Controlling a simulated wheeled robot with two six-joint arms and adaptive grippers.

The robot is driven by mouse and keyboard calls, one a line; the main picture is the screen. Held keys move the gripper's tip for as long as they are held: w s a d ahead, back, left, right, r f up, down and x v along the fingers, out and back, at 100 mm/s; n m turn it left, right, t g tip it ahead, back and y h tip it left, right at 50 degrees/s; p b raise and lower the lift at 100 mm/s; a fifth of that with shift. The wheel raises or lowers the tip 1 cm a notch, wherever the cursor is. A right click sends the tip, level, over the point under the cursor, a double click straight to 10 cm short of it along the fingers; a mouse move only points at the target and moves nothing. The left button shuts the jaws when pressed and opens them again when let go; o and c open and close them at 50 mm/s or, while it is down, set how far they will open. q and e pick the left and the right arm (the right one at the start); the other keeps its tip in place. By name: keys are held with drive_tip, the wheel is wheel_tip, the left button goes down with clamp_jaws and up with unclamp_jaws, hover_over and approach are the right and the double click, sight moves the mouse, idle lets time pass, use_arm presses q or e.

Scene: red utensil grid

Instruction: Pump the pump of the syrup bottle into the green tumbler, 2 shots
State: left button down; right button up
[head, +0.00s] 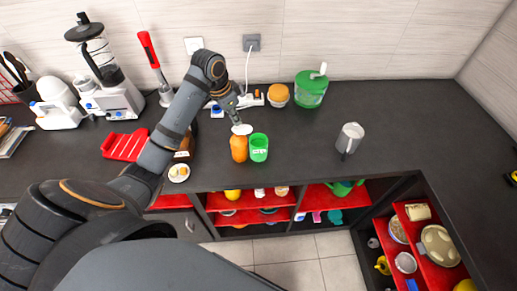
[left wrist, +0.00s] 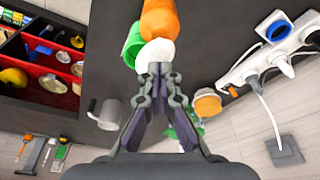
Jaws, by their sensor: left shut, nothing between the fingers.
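The syrup bottle (head: 239,149) is orange with a white pump top (head: 242,129) and stands upright on the dark counter. The green tumbler (head: 259,148) stands upright just to its right. My left gripper (head: 238,122) is shut and empty, its fingertips right at the pump top; I cannot tell if they touch it. In the left wrist view, the fingertips (left wrist: 160,70) meet the edge of the white pump top (left wrist: 154,53). The orange bottle (left wrist: 160,18) and the tumbler (left wrist: 133,42) show beyond. The pump's spout is not clearly visible. My right gripper is not in view.
A power strip (head: 250,101) and an orange-topped jar (head: 278,95) are behind. Counter between tumbler and mug is clear.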

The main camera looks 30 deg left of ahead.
sight(237, 128)
use_arm(q)
drive_tip(key=shift+s+b+x, duration=0.15)
drive_tip(key=shift+b+x, duration=0.15)
drive_tip(key=shift+x, duration=0.4)
drive_tip(key=shift+s+b+x, duration=0.15)
drive_tip(key=shift+b+x, duration=0.1)
drive_tip(key=shift+x, duration=0.4)
drive_tip(key=shift+a+f+p, duration=0.1)
drive_tip(key=shift+f+p, duration=0.05)
drive_tip(key=shift+p, duration=0.2)
drive_tip(key=shift+f, duration=0.2)
drive_tip(key=shift+s, duration=0.1)
drive_tip(key=shift+r+p, duration=0.75)
drive_tip(key=shift+p, duration=0.45)
drive_tip(key=shift+f, duration=0.1)
